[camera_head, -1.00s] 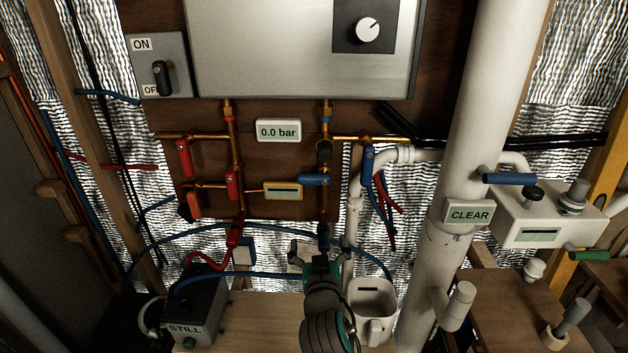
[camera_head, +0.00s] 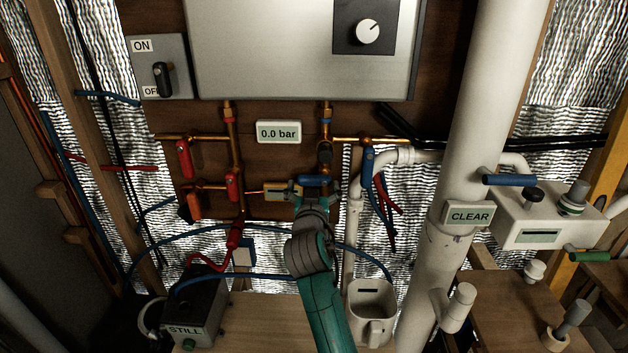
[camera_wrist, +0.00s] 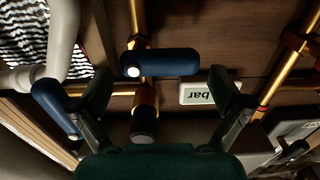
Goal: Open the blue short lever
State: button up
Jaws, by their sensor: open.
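A short blue lever (camera_head: 312,181) lies horizontal across the right copper pipe below the heater. In the wrist view the blue lever (camera_wrist: 168,63) shows whole, with a pale round end at its left. My gripper (camera_head: 312,191) is just below and in front of this lever, pointing up at the panel. In the wrist view my gripper (camera_wrist: 162,92) is open, its fingers spread wide with nothing between their tips. The lever appears beyond the tips, and I cannot tell whether they touch it. My gripper partly hides the lever's lower side in the head view.
A second blue lever (camera_head: 367,167) hangs upright just right, close to my finger in the wrist view (camera_wrist: 56,108). Red levers (camera_head: 232,186) sit on the left pipe. A gauge (camera_head: 278,131) reads 0.0 bar. The white pipe (camera_head: 481,120) stands right.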

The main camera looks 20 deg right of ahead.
aim_at(314, 183)
jog(key=shift+x, duration=1.6)
jog(key=c, duration=1.5)
